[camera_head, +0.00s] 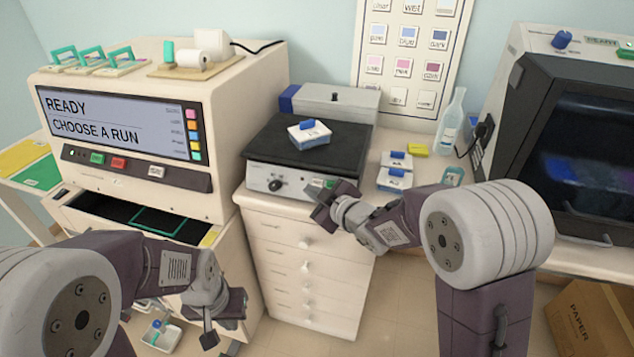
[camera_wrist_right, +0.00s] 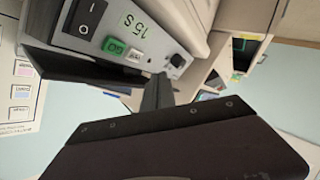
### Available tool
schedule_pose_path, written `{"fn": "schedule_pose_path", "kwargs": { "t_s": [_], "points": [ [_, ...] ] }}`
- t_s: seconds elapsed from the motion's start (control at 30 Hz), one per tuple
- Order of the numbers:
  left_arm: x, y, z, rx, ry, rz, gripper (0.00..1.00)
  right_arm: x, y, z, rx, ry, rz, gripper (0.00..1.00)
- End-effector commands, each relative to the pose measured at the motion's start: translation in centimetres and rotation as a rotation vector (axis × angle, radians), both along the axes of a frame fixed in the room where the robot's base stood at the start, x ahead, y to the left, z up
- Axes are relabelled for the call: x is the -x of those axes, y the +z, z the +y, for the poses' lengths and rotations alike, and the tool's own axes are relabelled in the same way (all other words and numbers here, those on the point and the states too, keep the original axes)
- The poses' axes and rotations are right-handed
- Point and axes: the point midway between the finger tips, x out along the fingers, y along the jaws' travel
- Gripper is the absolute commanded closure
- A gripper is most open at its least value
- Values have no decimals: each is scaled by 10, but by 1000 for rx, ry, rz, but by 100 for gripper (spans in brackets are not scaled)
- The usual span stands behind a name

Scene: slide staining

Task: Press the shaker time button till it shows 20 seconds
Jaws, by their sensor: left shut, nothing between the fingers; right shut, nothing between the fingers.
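The shaker (camera_head: 258,178) stands on the white drawer cabinet, with a black platform on top. My left gripper (camera_head: 222,318) is shut and empty, low at the left.
A blue-and-white slide box (camera_head: 309,134) sits on the shaker's platform. Similar boxes (camera_head: 394,179) and a bottle (camera_head: 452,120) stand to its right. A stainer with a screen (camera_head: 120,122) is at left, a dark-fronted cabinet (camera_head: 575,140) at right.

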Motion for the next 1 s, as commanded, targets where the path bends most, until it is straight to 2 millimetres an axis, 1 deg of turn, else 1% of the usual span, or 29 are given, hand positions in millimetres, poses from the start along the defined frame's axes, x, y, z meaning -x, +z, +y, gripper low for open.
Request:
{"fn": "schedule_pose_path", "kwargs": {
  "t_s": [0.1,0.2,0.33,1.0],
  "points": [
    [0,1,0,0,0,0,100,-14,-6,-5,0,-1,2,100],
    [0,1,0,0,0,0,100,-22,-10,-8,0,-1,1,100],
    [0,1,0,0,0,0,100,-29,-13,-9,0,0,2,100],
    [0,1,0,0,0,0,100,-30,-13,-10,0,1,1,100]
  ]
}}
